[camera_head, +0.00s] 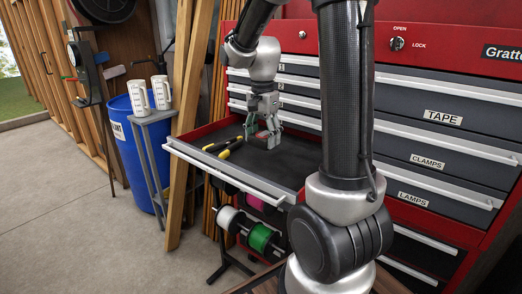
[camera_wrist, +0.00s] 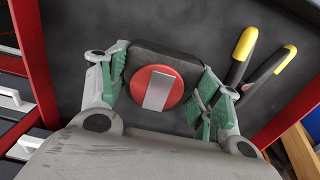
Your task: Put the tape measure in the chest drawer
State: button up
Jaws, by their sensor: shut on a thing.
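The tape measure (camera_wrist: 158,88) is dark with a round red face and a grey clip. It sits between the green-padded fingers of my gripper (camera_wrist: 160,90) in the wrist view, and the gripper is shut on it. In the head view my gripper (camera_head: 263,122) is over the open chest drawer (camera_head: 289,172), near its back, and the tape measure is mostly hidden there. The drawer has a dark floor and red sides. I cannot tell whether the tape measure touches the drawer floor.
Yellow-handled pliers (camera_head: 229,149) lie in the drawer, left of my gripper. The red chest (camera_head: 440,45) has shut drawers labelled TAPE, CLAMPS and LAMPS. Spools (camera_head: 260,237) hang below the open drawer. A stand with two white jugs (camera_head: 161,92) and a blue bin (camera_head: 128,140) are left.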

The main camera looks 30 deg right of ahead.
aim_at(262, 162)
jog(key=shift+f, duration=3.05)
jog(key=shift+f, duration=0.2)
jog(key=o, duration=1.2)
jog(key=shift+r, duration=0.15)
notch_tip(262, 162, up, 12)
jog(key=shift+f, duration=0.2)
jog(key=shift+s+a+r, duration=0.1)
jog(key=shift+s+r, duration=0.05)
jog(key=shift+r, duration=0.2)
jog(key=s+a+n+t, duration=0.1)
jog(key=s+n, duration=0.3)
jog(key=s, duration=0.2)
jog(key=s+a+r+n+t, duration=0.1)
jog(key=s+n+t, duration=0.1)
jog(key=s+n, duration=0.3)
jog(key=s+a+r+n+t, duration=0.1)
jog(key=s+n, duration=0.4)
jog(key=s, duration=0.2)
jog(key=shift+s+a+r, duration=0.15)
jog(key=shift+s+a, duration=0.2)
jog(key=shift+s, duration=0.05)
